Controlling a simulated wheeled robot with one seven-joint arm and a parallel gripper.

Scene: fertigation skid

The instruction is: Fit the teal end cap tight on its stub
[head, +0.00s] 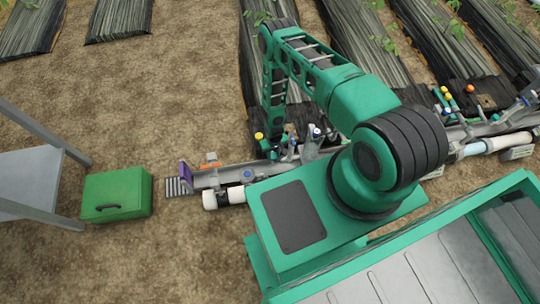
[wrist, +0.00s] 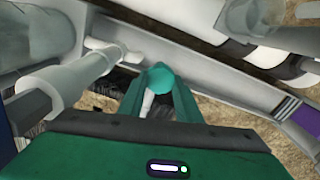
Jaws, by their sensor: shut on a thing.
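In the wrist view, my gripper (wrist: 160,85) is shut on the teal end cap (wrist: 160,76), a rounded teal piece between the fingertips. A short white piece (wrist: 147,103) shows between the fingers just nearer than the cap; I cannot tell whether it is the stub or whether it touches the cap. In the head view, my gripper (head: 271,150) is low beside the grey skid rail, and the cap cannot be made out there.
A white pipe with a grey collar (wrist: 58,83) runs close on the left of the fingers. A pale grey channel wall (wrist: 190,72) lies behind them. In the head view, a green box (head: 115,195) and a metal table (head: 30,178) stand left, with open soil around.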

